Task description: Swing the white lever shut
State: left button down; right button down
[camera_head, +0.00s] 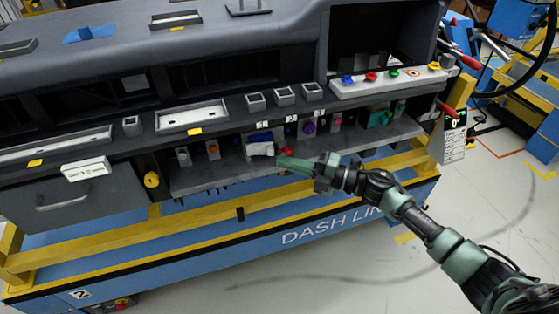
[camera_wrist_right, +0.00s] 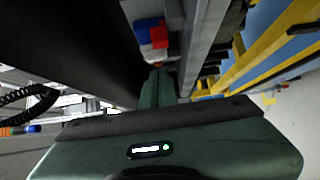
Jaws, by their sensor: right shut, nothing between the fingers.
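The white lever (camera_head: 261,149) is on a connector with a blue part (camera_head: 260,137), in the lower open bay of the dashboard near slot label 1. My right gripper (camera_head: 281,161) is shut and empty. Its fingertips are just to the right of and slightly below the white lever; I cannot tell whether they touch it. In the right wrist view the shut fingers (camera_wrist_right: 157,88) point into the bay towards a blue, red and white part (camera_wrist_right: 151,34). The lever's exact angle is hard to make out. My left gripper is not in view.
A grey shelf (camera_head: 215,176) runs under the bay, with a yellow rail (camera_head: 205,218) in front. Small red (camera_head: 285,152), orange (camera_head: 213,149) and purple (camera_head: 309,128) parts stand along the bay. The dashboard lip (camera_head: 225,121) overhangs it.

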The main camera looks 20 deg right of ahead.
jog(key=shift+v, duration=2.75)
jog(key=shift+w+d+f, duration=0.1)
jog(key=shift+w+f, duration=0.05)
